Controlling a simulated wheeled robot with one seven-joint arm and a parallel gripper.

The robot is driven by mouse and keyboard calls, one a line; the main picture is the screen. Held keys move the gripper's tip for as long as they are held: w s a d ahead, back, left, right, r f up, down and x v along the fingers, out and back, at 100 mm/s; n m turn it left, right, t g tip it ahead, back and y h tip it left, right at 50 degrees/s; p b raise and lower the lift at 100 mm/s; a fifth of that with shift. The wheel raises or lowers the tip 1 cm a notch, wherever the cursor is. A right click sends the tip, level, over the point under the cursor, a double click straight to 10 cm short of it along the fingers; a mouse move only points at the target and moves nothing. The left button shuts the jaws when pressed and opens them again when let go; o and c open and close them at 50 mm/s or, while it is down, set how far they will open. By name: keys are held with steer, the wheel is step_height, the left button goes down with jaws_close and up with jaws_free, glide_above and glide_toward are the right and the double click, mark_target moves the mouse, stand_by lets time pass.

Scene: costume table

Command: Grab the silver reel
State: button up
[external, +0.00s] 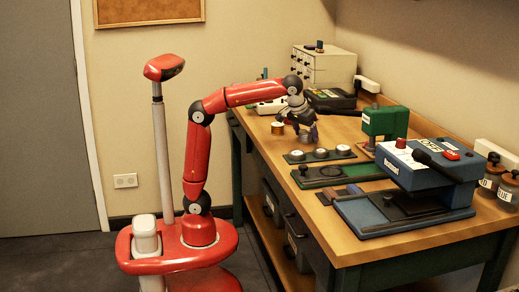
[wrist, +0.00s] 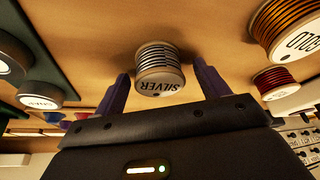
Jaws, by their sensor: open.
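The silver reel (wrist: 158,68) is a small spool of grey thread with a pale end cap labelled SILVER. It stands on the wooden table, between the two purple fingers of my gripper (wrist: 160,92) in the wrist view. The fingers are open, one on each side of the reel, with a gap visible on both sides. In the external view my gripper (external: 307,133) points down over the table's left part, and the silver reel cannot be made out there.
A gold reel (wrist: 290,35) and a red-copper reel (wrist: 276,82) stand to the right in the wrist view. A dark tray with several round pale-topped pieces (external: 320,153) lies near my gripper. A blue machine (external: 428,165) and a green press (external: 385,122) stand farther right.

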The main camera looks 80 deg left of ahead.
steer(key=c, duration=1.1)
steer(key=shift+o, duration=0.2)
